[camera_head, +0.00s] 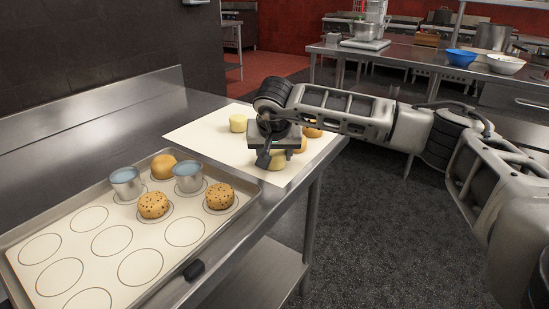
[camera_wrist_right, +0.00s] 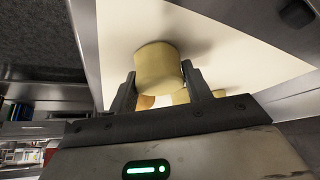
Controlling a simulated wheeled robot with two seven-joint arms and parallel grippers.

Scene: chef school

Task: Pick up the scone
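A pale yellow scone (camera_head: 277,160) sits at the near right part of the cream sheet. In the right wrist view the pale yellow scone (camera_wrist_right: 158,68) shows at my right fingertips, one finger on each side of it. My right gripper (camera_head: 272,157) points down over this scone from above, and it also shows in the right wrist view (camera_wrist_right: 159,70). Its fingers are spread about as wide as the scone; whether they press on it is hard to tell. My left gripper is in neither view.
The cream sheet (camera_head: 200,136) also holds another pale scone (camera_head: 238,123) and browned ones (camera_head: 313,131) close by. A tray (camera_head: 245,202) at left holds two metal cups (camera_head: 126,183) (camera_head: 188,177), a plain bun (camera_head: 163,166) and two speckled buns (camera_head: 153,205) (camera_head: 220,196).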

